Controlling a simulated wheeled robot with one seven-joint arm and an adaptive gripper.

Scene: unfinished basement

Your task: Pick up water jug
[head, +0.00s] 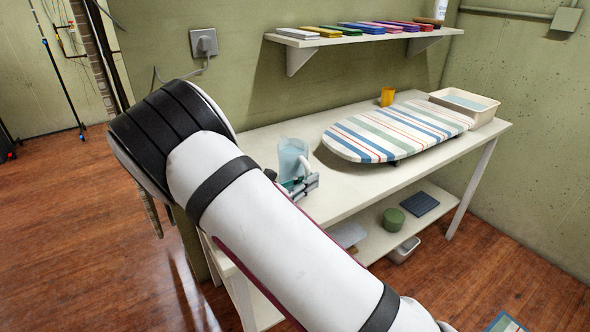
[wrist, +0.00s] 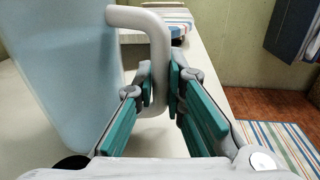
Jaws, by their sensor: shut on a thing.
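The water jug (head: 291,158) is pale translucent blue with a white handle. It stands upright at the left end of the white table (head: 345,190), partly hidden behind my arm in the head view. In the wrist view the jug body (wrist: 62,75) fills the left side. My gripper (wrist: 160,92) has its teal-padded fingers on either side of the white handle (wrist: 152,45) and is shut on it. In the head view my gripper (head: 305,185) is at the jug's front right side. I cannot tell whether the jug's base touches the table.
A striped ironing board (head: 395,130) lies on the table right of the jug, with a yellow cup (head: 387,97) behind it and a cream basin (head: 465,105) at the far right. A wall shelf (head: 300,40) holds several colored books. A lower shelf (head: 375,240) carries a green container (head: 394,220).

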